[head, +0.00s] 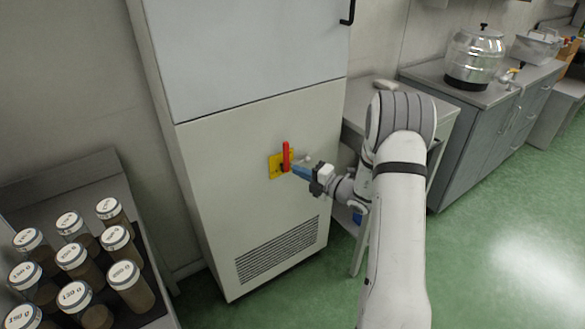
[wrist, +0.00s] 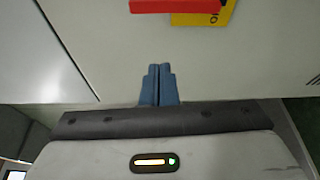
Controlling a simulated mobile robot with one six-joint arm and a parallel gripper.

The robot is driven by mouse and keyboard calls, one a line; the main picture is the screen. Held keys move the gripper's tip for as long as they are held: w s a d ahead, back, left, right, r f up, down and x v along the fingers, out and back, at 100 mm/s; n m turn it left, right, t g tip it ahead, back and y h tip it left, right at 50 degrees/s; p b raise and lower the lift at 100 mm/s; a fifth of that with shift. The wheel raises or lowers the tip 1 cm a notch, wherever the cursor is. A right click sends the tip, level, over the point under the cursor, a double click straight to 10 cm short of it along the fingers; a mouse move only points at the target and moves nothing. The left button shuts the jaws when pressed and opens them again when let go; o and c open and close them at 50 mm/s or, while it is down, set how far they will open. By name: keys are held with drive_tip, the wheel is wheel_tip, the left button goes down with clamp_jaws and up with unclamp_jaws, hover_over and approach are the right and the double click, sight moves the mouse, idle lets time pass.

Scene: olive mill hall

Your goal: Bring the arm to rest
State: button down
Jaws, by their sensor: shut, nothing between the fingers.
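My arm reaches forward to a tall light-grey cabinet in the head view. My gripper (head: 290,170) has blue fingers and is at the cabinet's lower panel, beside a red lever handle (head: 286,156) on a yellow plate (head: 274,165). The lever stands upright. In the wrist view the blue fingertips (wrist: 158,70) are pressed together with nothing between them. The red handle (wrist: 175,6) and yellow plate (wrist: 215,14) show at the top edge, apart from the fingertips in the picture. I cannot tell whether the fingers touch the cabinet.
The cabinet (head: 225,235) has a black handle (head: 348,12) on its upper door. A rack of labelled jars (head: 75,262) stands at left. A small table (head: 362,100) and a grey counter (head: 450,150) with a steel drum (head: 474,58) stand right. Green floor is free at right.

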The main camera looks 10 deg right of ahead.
drive_tip(key=shift+s+d, duration=0.15)
drive_tip(key=shift+s, duration=0.05)
idle(0.4)
drive_tip(key=s+a+r+n+g+p, duration=0.1)
drive_tip(key=s+a+r+n+g, duration=0.45)
drive_tip(key=s+n, duration=0.45)
drive_tip(key=s+a+r+n+g, duration=0.55)
drive_tip(key=s+n, duration=0.35)
drive_tip(key=n, duration=0.3)
drive_tip(key=s+d+r+n+h, duration=0.1)
drive_tip(key=s+d+n+h, duration=0.2)
drive_tip(key=n, duration=0.4)
drive_tip(key=s+d+r+n+h+p, duration=0.1)
drive_tip(key=s+d+n+h, duration=0.1)
drive_tip(key=s+n+h, duration=0.3)
drive_tip(key=s+d+r+n+h, duration=0.2)
drive_tip(key=s+d+n+h, duration=0.1)
drive_tip(key=s+n, duration=0.6)
drive_tip(key=shift+d+n+t+h, duration=0.3)
drive_tip(key=shift+n+t+h, duration=0.15)
drive_tip(key=shift+n, duration=0.45)
drive_tip(key=shift+s+r, duration=0.1)
